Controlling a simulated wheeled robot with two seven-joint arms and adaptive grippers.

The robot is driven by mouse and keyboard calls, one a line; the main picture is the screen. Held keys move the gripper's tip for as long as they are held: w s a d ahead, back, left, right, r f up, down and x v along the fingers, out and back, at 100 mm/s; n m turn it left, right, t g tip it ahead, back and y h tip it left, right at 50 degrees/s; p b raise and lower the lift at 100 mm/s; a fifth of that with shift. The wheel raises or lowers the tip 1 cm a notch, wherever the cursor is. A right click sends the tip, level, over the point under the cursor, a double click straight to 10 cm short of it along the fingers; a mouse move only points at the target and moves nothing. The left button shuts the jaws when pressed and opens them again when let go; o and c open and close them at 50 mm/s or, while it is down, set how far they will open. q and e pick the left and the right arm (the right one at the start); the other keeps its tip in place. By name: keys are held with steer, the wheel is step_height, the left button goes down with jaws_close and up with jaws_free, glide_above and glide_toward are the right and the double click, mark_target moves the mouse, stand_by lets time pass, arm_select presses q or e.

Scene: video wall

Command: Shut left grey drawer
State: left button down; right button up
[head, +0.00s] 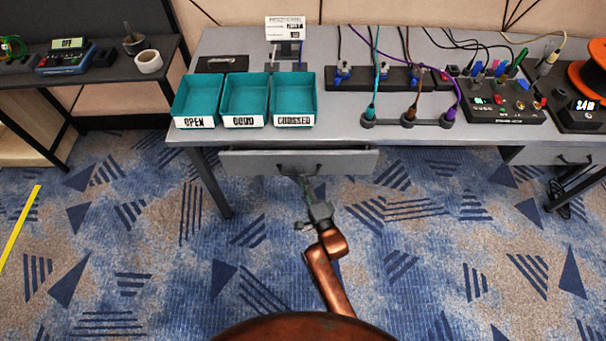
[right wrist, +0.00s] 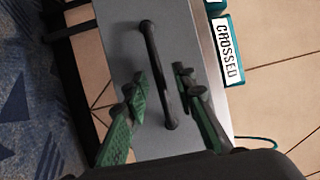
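The left grey drawer (head: 240,163) is under the front edge of the grey table, and its front appears to stand out a little from the table. It has a dark bar handle; in the right wrist view the handle (right wrist: 153,50) crosses the grey drawer front (right wrist: 122,45). My right gripper (head: 303,180) is in front of the drawer at the handle. In the right wrist view its green-padded fingers (right wrist: 160,82) are apart, one on each side of the handle. I cannot tell whether either finger touches it. My left gripper is out of view.
Three teal bins (head: 246,97) with labels stand on the table (head: 340,133) above the drawer. Cable holders (head: 409,121) and a black control box (head: 505,105) are to the right. A second grey drawer (head: 535,156) is at the far right. The carpet in front is clear.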

steer(key=shift+w+a, duration=0.2)
steer(key=shift+w, duration=0.2)
jaws_close()
stand_by(0.5)
